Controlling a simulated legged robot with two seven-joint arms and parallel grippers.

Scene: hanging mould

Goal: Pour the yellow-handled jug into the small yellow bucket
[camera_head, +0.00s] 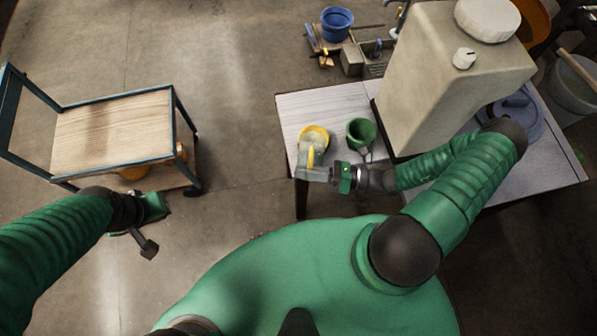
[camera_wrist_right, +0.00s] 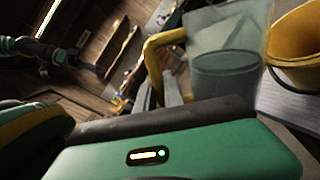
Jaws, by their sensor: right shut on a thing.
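The clear jug with a yellow handle (camera_head: 311,157) is in my right gripper (camera_head: 318,174), which is shut on the handle. In the right wrist view the jug's see-through body (camera_wrist_right: 226,38) and yellow handle (camera_wrist_right: 153,62) stand just beyond the gripper. The small yellow bucket (camera_head: 321,132) is right behind the jug, near the table's left edge, and partly hidden by it. The bucket also shows in the right wrist view (camera_wrist_right: 299,48), to the right of the jug. I cannot tell whether anything flows. My left gripper (camera_head: 137,240) hangs empty over the floor.
A green cup (camera_head: 361,133) stands right of the yellow bucket on the pale table (camera_head: 295,103). A big beige tank (camera_head: 440,85) rises beside it. A wood-topped cart (camera_head: 110,130) stands at left.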

